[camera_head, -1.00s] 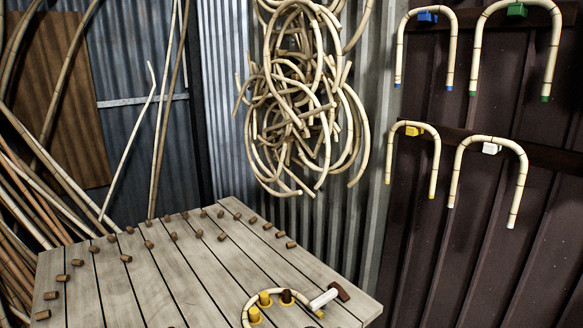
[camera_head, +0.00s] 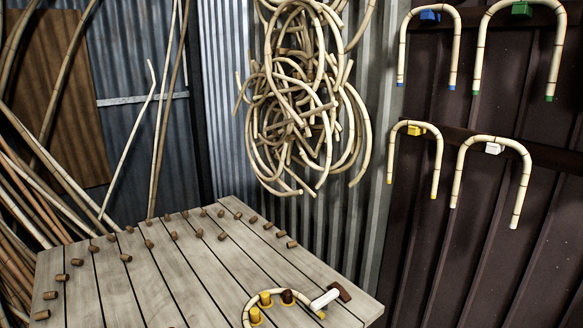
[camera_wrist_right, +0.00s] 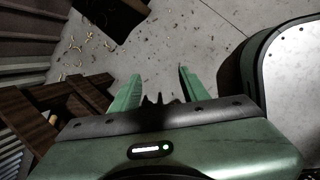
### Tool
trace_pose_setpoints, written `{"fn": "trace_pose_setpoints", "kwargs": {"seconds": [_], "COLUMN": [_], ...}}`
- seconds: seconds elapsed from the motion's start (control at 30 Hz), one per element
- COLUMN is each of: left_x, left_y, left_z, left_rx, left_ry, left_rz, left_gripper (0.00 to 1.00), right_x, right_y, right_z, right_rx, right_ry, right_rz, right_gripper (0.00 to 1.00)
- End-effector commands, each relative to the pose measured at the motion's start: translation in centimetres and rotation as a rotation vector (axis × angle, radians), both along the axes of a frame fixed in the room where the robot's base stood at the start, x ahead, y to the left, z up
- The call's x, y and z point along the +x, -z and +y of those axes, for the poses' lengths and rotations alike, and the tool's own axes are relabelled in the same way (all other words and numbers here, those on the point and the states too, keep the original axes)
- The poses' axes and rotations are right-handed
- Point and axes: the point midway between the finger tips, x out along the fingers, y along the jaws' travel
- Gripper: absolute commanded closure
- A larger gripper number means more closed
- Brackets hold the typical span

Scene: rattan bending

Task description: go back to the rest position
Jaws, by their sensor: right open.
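My right gripper (camera_wrist_right: 158,88) shows in the right wrist view. Its two green fingers are apart, with nothing between them, above a grey floor. Neither gripper is in the head view, and my left gripper does not show at all. In the head view a bent rattan piece (camera_head: 249,298) lies curved around yellow and dark pegs on the slatted table (camera_head: 175,285).
Several wooden pegs stand on the table. Bent canes hang on the dark wall, including a yellow-tipped one (camera_head: 437,165). In the wrist view, dark wooden beams (camera_wrist_right: 55,120) are at left and scraps litter the floor (camera_wrist_right: 190,35).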

Motion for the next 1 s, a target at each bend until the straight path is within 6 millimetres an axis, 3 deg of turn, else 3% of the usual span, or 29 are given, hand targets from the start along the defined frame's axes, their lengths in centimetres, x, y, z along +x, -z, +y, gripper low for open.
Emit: {"fn": "trace_pose_setpoints", "kwargs": {"seconds": [0.03, 0.2, 0.3, 0.43, 0.6, 1.0], "left_x": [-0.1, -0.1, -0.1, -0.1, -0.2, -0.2], "left_y": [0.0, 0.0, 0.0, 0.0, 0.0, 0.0], "left_z": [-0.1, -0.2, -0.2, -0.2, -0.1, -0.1], "left_rx": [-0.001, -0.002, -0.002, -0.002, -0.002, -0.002], "left_ry": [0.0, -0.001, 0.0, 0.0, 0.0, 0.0], "left_rz": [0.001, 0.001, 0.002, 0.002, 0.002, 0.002], "left_gripper": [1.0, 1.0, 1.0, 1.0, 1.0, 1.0], "right_x": [-3.9, -15.7, -21.9, -27.7, -30.8, -30.9], "right_y": [2.3, 7.7, 9.3, 10.2, 10.3, 10.3], "right_z": [-0.6, -2.4, -4.0, -6.0, -7.4, -7.5], "right_rx": [0.062, 0.266, 0.346, 0.404, 0.432, 0.433], "right_ry": [0.099, 0.522, 0.779, 1.039, 1.197, 1.204], "right_rz": [0.02, 0.026, 0.008, -0.031, -0.07, -0.072], "right_gripper": [0.55, 0.55, 0.55, 0.55, 0.55, 0.55]}}
